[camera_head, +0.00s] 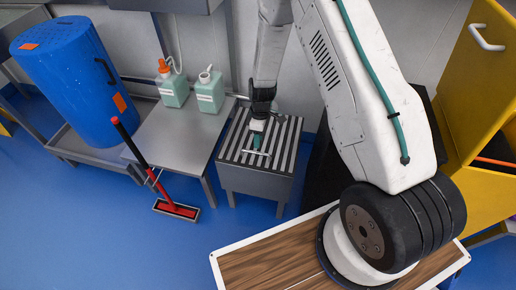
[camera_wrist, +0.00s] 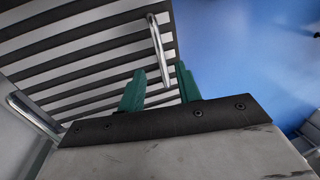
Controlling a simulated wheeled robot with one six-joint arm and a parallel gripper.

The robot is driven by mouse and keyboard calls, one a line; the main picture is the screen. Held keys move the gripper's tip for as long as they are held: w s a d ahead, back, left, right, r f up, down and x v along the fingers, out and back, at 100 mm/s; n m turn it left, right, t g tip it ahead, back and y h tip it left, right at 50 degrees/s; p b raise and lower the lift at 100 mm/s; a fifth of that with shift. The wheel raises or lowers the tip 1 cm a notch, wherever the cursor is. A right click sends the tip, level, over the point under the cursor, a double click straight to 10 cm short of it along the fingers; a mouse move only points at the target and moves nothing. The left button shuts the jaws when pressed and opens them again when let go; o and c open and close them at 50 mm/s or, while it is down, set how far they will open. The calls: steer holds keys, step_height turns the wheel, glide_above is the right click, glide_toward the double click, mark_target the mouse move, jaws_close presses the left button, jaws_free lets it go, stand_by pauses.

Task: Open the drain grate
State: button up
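The drain grate (camera_head: 284,135) is a panel of light and dark slats on top of a grey metal box. It lies flat and closed in the head view. Its slats (camera_wrist: 80,60) fill the upper left of the wrist view. A thin metal bar handle (camera_wrist: 156,45) stands at the grate's edge, and a second bar (camera_wrist: 30,115) shows at the left. My gripper (camera_wrist: 160,70) has two green fingers, spread apart. The near end of the first handle appears between the fingertips; I cannot tell whether they touch it. In the head view my gripper (camera_head: 257,141) points down over the grate, near the front handle (camera_head: 256,153).
Left of the box is a metal table (camera_head: 165,135) with two green bottles (camera_head: 209,92). A red squeegee (camera_head: 177,208) and a blue barrel (camera_head: 70,80) are farther left. A yellow cabinet (camera_head: 480,90) is at the right. Blue floor (camera_head: 100,230) in front is free.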

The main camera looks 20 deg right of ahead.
steer(key=shift+s+a+f, duration=0.1)
steer(key=shift+s+f, duration=0.05)
steer(key=shift+f, duration=0.75)
steer(key=shift+s+a+f, duration=0.1)
steer(key=shift+s+f, duration=0.05)
steer(key=shift+f, duration=0.75)
steer(key=shift+s+a+f, duration=0.1)
steer(key=shift+s+f, duration=0.05)
steer(key=shift+f, duration=0.75)
jaws_close()
